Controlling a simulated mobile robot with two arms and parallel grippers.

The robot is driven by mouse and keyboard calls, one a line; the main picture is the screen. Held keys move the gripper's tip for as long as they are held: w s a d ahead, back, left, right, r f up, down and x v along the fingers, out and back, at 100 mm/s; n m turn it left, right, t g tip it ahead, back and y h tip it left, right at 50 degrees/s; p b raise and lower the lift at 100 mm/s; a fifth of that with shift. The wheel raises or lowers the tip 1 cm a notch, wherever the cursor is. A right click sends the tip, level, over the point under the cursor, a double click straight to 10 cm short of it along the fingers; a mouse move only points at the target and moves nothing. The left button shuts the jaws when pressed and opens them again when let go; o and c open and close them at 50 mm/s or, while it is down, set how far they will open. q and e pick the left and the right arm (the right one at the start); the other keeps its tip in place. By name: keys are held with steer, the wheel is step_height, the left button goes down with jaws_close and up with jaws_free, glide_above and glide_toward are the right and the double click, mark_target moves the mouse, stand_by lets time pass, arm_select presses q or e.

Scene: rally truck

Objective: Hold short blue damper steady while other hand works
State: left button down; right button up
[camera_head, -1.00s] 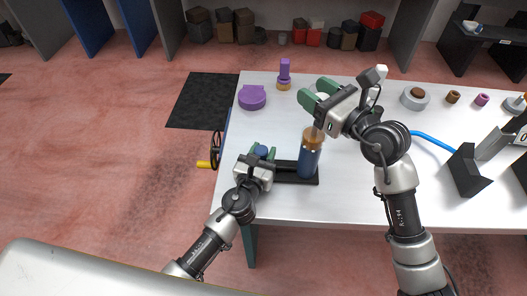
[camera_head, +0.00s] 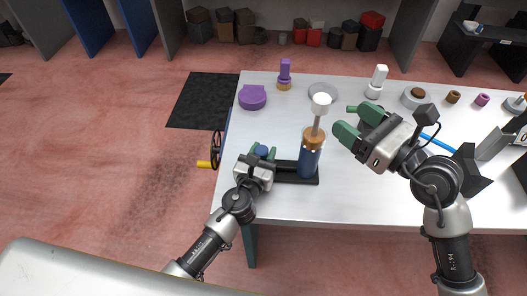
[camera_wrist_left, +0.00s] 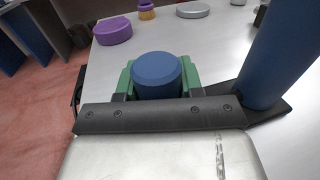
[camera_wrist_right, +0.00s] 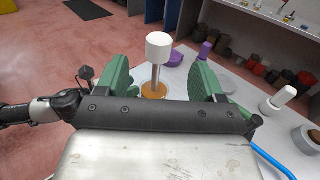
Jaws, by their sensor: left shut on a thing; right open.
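My left gripper (camera_head: 262,156) is shut on a short blue cylinder, the short blue damper (camera_head: 261,151), at the left end of a black base on the table. In the left wrist view its round blue top (camera_wrist_left: 157,68) stands between the green fingers. A taller blue damper (camera_head: 310,160) with an orange collar (camera_head: 314,137), grey rod and white cap (camera_head: 321,100) stands at the base's right end, the rod tilted slightly. My right gripper (camera_head: 352,122) is open and empty, to the right of the rod. In the right wrist view the white cap (camera_wrist_right: 159,43) shows between its spread fingers.
Black blocks stand at the right. The front middle is clear.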

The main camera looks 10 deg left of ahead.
arm_select(q)
steer(key=c, duration=0.6)
jaws_free()
arm_select(e)
steer(key=shift+v, duration=1)
